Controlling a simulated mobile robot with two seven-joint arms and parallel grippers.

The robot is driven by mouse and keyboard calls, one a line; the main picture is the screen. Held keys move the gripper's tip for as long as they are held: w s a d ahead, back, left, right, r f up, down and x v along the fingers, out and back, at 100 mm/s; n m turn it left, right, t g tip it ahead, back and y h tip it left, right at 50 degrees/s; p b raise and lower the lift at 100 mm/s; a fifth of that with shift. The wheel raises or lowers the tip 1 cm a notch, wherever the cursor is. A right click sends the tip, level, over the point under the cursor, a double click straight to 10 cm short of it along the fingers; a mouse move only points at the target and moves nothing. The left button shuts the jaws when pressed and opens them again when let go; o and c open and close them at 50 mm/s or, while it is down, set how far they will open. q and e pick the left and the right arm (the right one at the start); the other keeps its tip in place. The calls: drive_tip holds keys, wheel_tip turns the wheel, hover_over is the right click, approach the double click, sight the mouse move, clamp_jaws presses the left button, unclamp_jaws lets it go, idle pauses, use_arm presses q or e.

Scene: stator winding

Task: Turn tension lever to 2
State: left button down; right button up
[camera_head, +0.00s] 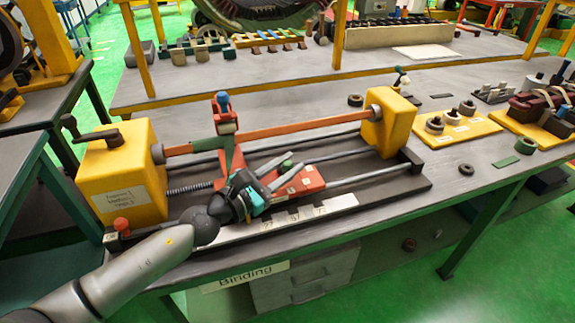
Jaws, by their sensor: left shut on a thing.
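The winding machine has a yellow left housing (122,180) and a yellow right housing (388,125), joined by an orange bar (290,128). Between them a red carriage (311,184) sits on the rails and carries small white labels, too small to read clearly. My left gripper (271,181) reaches in from the lower left and lies over the carriage's front left part. It is shut on the tension lever, which shows only as a small green-tipped part (286,166) at the fingers; its setting cannot be read. My right gripper is not in view.
A numbered white strip (300,215) runs along the machine's front edge, near my left wrist. An upright green arm (227,150) with a blue-topped post stands behind the gripper. Yellow boards (457,130) with parts lie to the right, beside a loose dark ring (466,169).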

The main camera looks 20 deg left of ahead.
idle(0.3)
use_arm(q)
drive_tip(key=shift+d+r+y+p, duration=0.15)
drive_tip(key=shift+y+p, duration=0.35)
drive_tip(key=shift+p, duration=0.35)
drive_tip(key=n+y+p, duration=0.1)
drive_tip(key=n+t+y+p, duration=0.1)
drive_tip(key=p, duration=0.1)
drive_tip(key=n+y+p, duration=0.1)
drive_tip(key=p, duration=0.1)
drive_tip(key=shift+w+d+r+t+y, duration=0.1)
drive_tip(key=shift+w+d+t+y, duration=0.25)
drive_tip(key=shift+w+t+y, duration=0.05)
drive_tip(key=y, duration=0.1)
drive_tip(key=n+y+p, duration=0.1)
drive_tip(key=n+y, duration=0.1)
drive_tip(key=shift+w+d+p, duration=0.25)
drive_tip(key=shift+w+p, duration=0.1)
drive_tip(key=shift+p, duration=0.05)
drive_tip(key=shift+w+d+f+n+y, duration=0.1)
drive_tip(key=shift+w+n+y, duration=0.1)
drive_tip(key=shift+n+y, duration=0.6)
drive_tip(key=shift+w+f+n+y, duration=0.15)
drive_tip(key=shift+n+y, duration=0.35)
drive_tip(key=shift+y, duration=0.6)
drive_tip(key=shift+w+y, duration=0.1)
drive_tip(key=shift+y, duration=0.2)
drive_tip(key=c, duration=0.7)
unclamp_jaws()
drive_tip(key=shift+o, duration=0.3)
